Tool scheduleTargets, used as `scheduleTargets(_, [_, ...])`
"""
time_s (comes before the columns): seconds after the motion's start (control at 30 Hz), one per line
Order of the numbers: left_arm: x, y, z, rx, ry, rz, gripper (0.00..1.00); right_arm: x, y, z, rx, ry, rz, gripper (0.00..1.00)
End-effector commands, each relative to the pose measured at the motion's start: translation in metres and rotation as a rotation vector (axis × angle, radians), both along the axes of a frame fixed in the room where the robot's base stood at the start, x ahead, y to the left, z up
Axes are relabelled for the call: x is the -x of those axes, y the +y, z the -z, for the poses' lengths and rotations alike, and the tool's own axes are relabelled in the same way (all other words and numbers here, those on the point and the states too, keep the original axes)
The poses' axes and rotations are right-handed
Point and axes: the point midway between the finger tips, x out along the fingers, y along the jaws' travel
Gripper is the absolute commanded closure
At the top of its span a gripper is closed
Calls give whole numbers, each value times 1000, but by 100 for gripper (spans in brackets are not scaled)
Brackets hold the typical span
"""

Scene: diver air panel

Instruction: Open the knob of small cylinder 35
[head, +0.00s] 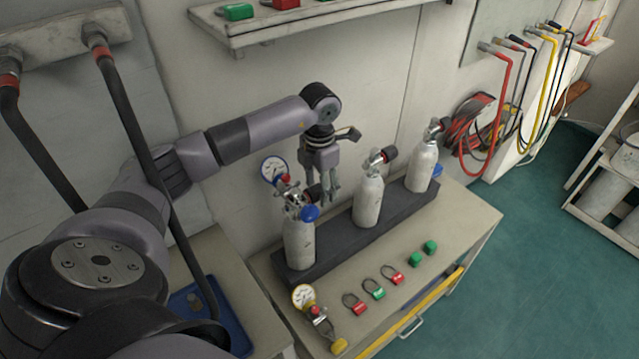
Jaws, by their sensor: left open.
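Three small white cylinders stand upright in a dark rack (330,244) on the cabinet top: a left one (299,245), a middle one (368,200) and a right one (422,166). No number is readable, so I cannot tell which is 35. The left cylinder has a metal valve, a blue knob (310,213) and a gauge (274,170). The middle one has a dark and red knob (389,154). My left gripper (328,196) is open, pointing down just behind and right of the left cylinder's valve. Whether it touches the valve is unclear. My right gripper is out of view.
A loose gauge (303,296), red and green padlocks (374,289) and green knobs (430,247) lie on the cabinet's front. A shelf (250,32) overhangs behind. Hoses (500,110) hang at the right. A blue tray (235,335) is lower left.

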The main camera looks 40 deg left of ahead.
Motion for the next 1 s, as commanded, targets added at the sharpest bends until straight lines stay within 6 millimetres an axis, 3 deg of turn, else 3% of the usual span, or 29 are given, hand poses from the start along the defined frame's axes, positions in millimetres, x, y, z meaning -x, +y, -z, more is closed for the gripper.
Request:
scheduleTargets(0.17, [0, 0, 0, 0, 0, 0, 46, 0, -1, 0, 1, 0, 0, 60])
scheduleTargets(0.9, [0, 0, 0, 0, 0, 0, 95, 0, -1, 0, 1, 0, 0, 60])
scheduleTargets(1.0, [0, 0, 0, -1, -1, 1, 95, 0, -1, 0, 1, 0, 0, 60])
